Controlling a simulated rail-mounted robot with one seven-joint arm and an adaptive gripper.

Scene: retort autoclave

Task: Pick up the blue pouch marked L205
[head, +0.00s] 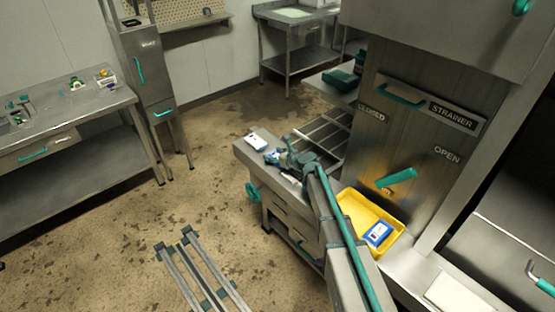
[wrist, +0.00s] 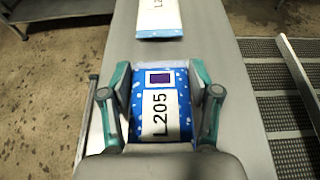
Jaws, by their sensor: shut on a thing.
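The blue pouch marked L205 (wrist: 158,100) lies between the two fingers of my gripper (wrist: 160,105) in the wrist view. It has white specks, a white label and a dark square. My gripper is shut on its sides. In the head view my gripper (head: 274,158) is at the left end of the steel counter, and the held pouch is mostly hidden there. I cannot tell whether the pouch is clear of the surface.
A second blue and white pouch (wrist: 158,18) lies just ahead on the counter (wrist: 215,60), its label partly cut off. A yellow tray (head: 352,208) holding another blue pouch (head: 377,234) stands right of my arm. Slatted grating (wrist: 290,95) lies to the right.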

